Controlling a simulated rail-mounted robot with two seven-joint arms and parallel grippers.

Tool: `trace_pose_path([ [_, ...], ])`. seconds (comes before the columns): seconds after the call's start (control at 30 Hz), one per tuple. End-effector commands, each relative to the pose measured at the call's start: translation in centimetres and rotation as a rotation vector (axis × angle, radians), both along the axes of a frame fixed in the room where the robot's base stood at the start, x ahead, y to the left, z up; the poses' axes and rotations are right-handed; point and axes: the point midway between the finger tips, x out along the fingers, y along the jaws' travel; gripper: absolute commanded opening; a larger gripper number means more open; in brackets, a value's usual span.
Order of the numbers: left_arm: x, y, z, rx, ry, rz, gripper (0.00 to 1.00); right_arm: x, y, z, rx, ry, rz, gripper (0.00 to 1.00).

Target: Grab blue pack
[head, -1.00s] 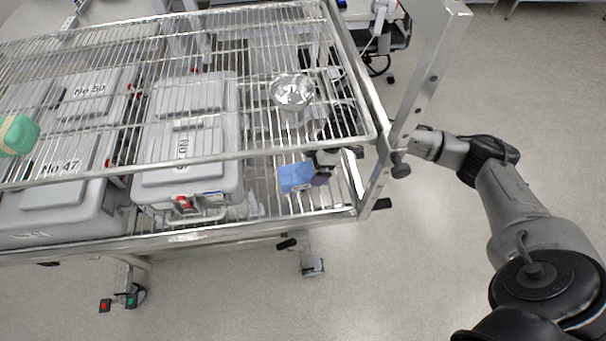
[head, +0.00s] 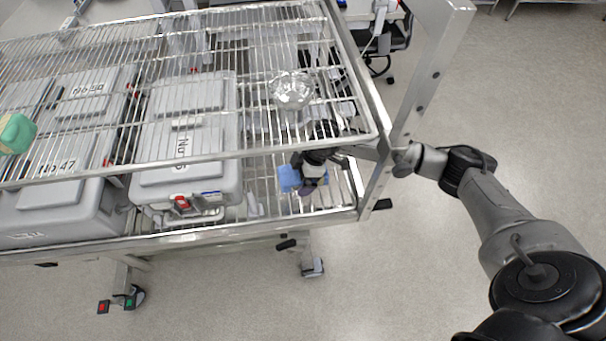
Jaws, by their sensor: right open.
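The blue pack (head: 288,178) lies on the lower wire shelf of the cart, near its front right corner. My right arm reaches in from the right, past the cart's corner post. My right gripper (head: 309,182) is under the upper shelf, at the right side of the blue pack, and covers part of it. Its jaws are open; whether they touch the pack I cannot tell. My left gripper is not in view.
Grey lidded boxes (head: 182,185) stand left of the pack on the lower shelf. A shiny metal bowl (head: 292,91) and a green item (head: 17,134) sit on the upper wire shelf. The corner post (head: 424,85) stands close to my right arm.

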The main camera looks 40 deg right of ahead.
Motion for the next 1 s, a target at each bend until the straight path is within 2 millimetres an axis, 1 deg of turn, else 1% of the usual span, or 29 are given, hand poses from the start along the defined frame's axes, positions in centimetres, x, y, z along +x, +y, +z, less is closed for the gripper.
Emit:
trace_pose_path([
  [0.03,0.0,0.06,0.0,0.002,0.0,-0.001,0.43,-0.01,0.0,0.01,0.0,0.0,0.0,0.97],
  [0.07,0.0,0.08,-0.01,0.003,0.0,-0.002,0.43,-0.01,0.0,0.02,0.0,0.0,0.0,0.94],
  [0.57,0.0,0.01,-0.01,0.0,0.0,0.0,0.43,-0.02,-0.01,0.04,0.0,0.0,0.0,0.46],
  [0.6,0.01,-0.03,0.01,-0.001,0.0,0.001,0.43,0.02,-0.01,0.1,0.0,-0.001,0.0,0.45],
  [0.83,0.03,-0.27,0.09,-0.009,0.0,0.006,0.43,0.02,-0.01,0.16,0.0,-0.001,0.0,0.45],
  [1.0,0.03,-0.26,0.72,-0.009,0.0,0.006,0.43,0.0,-0.04,0.68,0.001,-0.001,-0.001,0.45],
])
